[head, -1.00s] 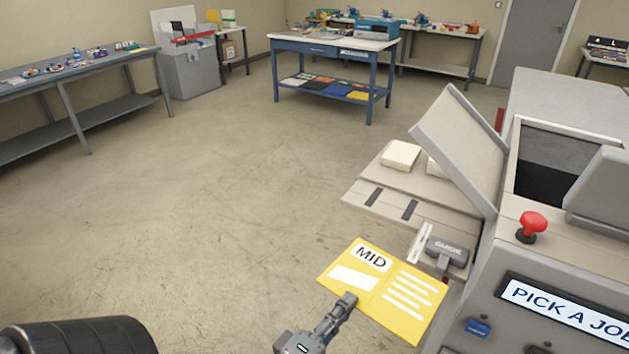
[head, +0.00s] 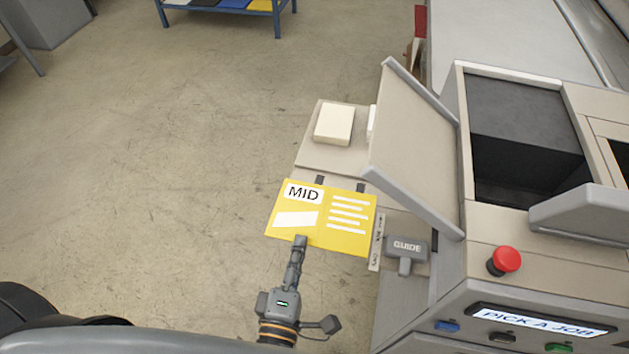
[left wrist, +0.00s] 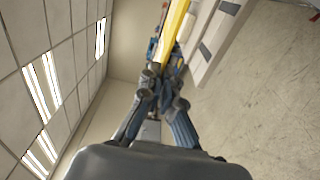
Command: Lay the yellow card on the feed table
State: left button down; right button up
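The yellow card (head: 322,218), marked MID, is held out flat by its near edge in the head view. My left gripper (head: 300,243) is shut on that edge. The card also shows edge-on between the fingers in the left wrist view (left wrist: 174,28). The beige feed table (head: 312,150) projects from the left side of the machine. The card overlaps the table's near part in the head view and hides some of it. Whether the card touches the table I cannot tell. My right gripper is not in view.
A white block (head: 334,124) sits on the feed table's far part. A tilted cover panel (head: 415,145) rises over its right side. The grey GUIDE handle (head: 406,250) stands right of the card. A red button (head: 505,261) tops the machine. Open floor lies left.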

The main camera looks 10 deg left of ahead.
aim_at(298, 225)
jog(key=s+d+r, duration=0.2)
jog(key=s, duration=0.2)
pick_arm(q)
jog(key=w+f+b, duration=0.1)
jog(key=w, duration=0.1)
jog(key=w+a+f, duration=0.1)
jog(key=w, duration=0.1)
jog(key=w+a+f+b, duration=0.1)
jog(key=w, duration=0.2)
jog(key=shift+f+b, duration=0.35)
jog(key=shift+f, duration=0.05)
jog(key=w+a+f+b, duration=0.1)
jog(key=w+f+b, duration=0.3)
jog(key=f+b, duration=0.4)
jog(key=shift+w+a+f, duration=0.15)
jog(key=shift+a+f, duration=0.1)
jog(key=shift+a, duration=0.15)
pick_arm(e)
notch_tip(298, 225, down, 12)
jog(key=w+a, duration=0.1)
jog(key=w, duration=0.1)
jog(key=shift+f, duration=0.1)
